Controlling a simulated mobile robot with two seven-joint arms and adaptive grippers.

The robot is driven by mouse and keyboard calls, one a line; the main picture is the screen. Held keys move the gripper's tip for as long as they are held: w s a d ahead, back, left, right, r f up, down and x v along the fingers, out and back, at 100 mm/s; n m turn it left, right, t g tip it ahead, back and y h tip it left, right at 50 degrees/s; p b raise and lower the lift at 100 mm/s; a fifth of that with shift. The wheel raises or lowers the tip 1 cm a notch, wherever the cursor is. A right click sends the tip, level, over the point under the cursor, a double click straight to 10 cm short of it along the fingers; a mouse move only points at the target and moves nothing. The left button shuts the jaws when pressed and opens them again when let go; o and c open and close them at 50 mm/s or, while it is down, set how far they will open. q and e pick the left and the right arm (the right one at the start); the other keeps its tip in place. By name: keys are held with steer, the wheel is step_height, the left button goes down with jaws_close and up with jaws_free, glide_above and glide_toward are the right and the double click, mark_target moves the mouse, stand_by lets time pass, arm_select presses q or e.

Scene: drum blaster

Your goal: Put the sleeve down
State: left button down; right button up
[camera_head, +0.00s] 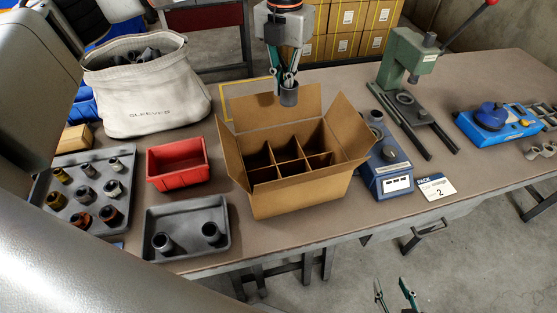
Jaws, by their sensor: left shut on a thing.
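My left gripper (286,82) is shut on a dark grey sleeve (289,97) and points down. It holds the sleeve above the back part of an open cardboard box (300,203) with several divided compartments. The compartments I can see into look empty, though their floors are dark. My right gripper (394,291) is at the bottom edge, in front of the table, with its fingers apart and nothing between them. A grey tray (187,207) left of the box holds two dark sleeves, one at the left (163,243) and one at the right (210,233).
A darker tray (70,233) with several coloured sleeves, a red bin (178,165) and a white sleeves bag (150,100) stand left. A blue device (388,166), a pack card (437,187), a green press (405,60) and a blue fixture (495,122) stand right. The box flaps stick outward.

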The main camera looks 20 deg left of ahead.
mark_target(291, 171)
arm_select(q)
steer(key=shift+w+a, duration=0.15)
steer(key=shift+a, duration=0.1)
step_height(291, 171, down, 20)
steer(key=shift+r+p, duration=0.1)
steer(key=shift+p, duration=0.3)
steer(key=shift+f, duration=0.55)
steer(key=shift+f, duration=0.1)
steer(key=c, duration=2.5)
jaws_free()
